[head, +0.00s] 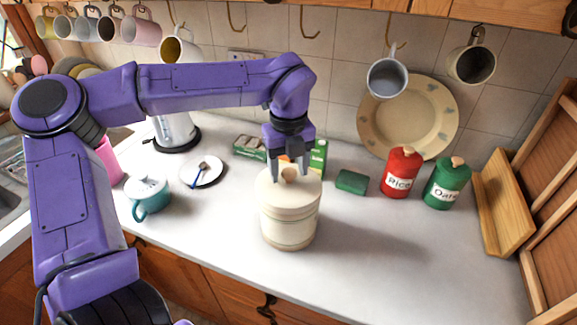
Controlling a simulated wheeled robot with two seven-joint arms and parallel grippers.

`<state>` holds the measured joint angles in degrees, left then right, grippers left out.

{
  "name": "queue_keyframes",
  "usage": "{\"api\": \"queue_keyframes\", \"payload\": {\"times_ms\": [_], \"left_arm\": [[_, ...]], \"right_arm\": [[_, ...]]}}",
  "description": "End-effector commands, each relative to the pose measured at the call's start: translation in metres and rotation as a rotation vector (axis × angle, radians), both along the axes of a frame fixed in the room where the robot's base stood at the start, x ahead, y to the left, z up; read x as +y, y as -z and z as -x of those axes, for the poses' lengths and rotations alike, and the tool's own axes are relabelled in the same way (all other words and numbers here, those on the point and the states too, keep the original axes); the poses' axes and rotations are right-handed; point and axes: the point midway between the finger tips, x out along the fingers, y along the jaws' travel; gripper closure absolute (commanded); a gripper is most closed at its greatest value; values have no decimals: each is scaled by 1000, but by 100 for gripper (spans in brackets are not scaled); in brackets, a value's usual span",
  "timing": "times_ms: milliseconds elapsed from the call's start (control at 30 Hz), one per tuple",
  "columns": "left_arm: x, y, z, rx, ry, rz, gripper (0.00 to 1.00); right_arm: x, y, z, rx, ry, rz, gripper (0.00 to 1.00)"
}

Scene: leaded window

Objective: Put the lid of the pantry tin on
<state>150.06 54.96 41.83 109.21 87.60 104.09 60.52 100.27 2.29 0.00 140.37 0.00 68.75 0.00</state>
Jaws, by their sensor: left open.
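The cream pantry tin (288,232) stands upright on the counter at the middle of the head view. Its cream lid (270,192), with a round wooden knob (289,174), lies on top of the tin and looks about level. I cannot tell whether it is fully seated. My left gripper (291,178) points down over the lid, open, with one finger on each side of the knob. Whether the fingers touch the knob or lid is too small to tell. My right gripper is not in view.
A red Rice canister (401,176) and a green Oats canister (446,186) stand to the right. A green box (351,182) lies behind the tin. A teal pot (150,198) and a plate (203,172) are left. Mugs hang above. The front right counter is clear.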

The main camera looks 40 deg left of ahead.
Motion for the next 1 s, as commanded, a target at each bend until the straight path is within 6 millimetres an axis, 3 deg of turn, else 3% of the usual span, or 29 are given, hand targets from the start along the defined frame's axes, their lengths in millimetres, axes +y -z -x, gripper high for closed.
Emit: {"api": "queue_keyframes", "payload": {"times_ms": [167,400,533,700,1000], "left_arm": [[0,-25,-1,-6,-3,-2,41],[0,-87,-1,-5,-3,-1,41],[0,-109,-1,-2,-2,-2,41],[0,-120,0,0,0,0,41],[0,-120,0,0,0,0,41]], "right_arm": [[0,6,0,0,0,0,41],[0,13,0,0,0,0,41],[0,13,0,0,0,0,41],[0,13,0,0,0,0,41],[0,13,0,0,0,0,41]]}}
